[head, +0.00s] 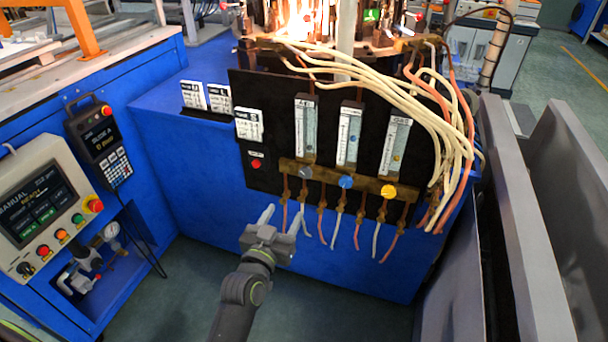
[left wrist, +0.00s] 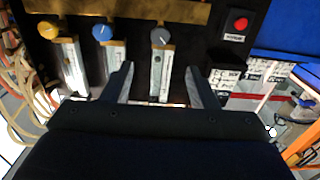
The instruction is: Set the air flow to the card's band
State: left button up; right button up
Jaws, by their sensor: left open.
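A black panel (head: 262,185) carries three flow tubes with a knob under each. The left tube (head: 305,125) has a small label that looks like AIR; its grey knob (head: 305,172) also shows in the left wrist view (left wrist: 161,37). The blue knob (head: 346,181) and yellow knob (head: 388,191) are to its right. A white printed card (head: 248,124) is on the panel's left side; its text is too small to read. My left gripper (head: 281,216) is open and empty, below the grey knob and apart from it. In the left wrist view its fingers (left wrist: 160,78) straddle the line of the grey knob.
Two more white cards (head: 206,97) stand on the blue bench. A red button (head: 256,164) is left of the grey knob. Hoses (head: 340,222) hang below the panel near my fingers. A control screen (head: 40,208) stands at left. A bright flame (head: 298,22) burns above.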

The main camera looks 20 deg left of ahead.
pick_arm(q)
jog(key=p, duration=0.1)
send_near(305, 175)
jog(key=w+b, duration=0.1)
jog(key=w, duration=0.6)
jog(key=shift+d+f+b, duration=0.1)
jog(key=shift+f+b, duration=0.05)
jog(key=shift+b, duration=0.25)
jog(key=shift+w+b, duration=0.3)
jog(key=shift+w, duration=0.65)
pick_arm(e)
jog(key=shift+w+a+r, duration=0.15)
jog(key=shift+w+r, duration=0.1)
jog(key=shift+w, duration=0.25)
jog(key=shift+w+a+r, duration=0.15)
jog(key=shift+w+r, duration=0.1)
jog(key=shift+w, duration=0.2)
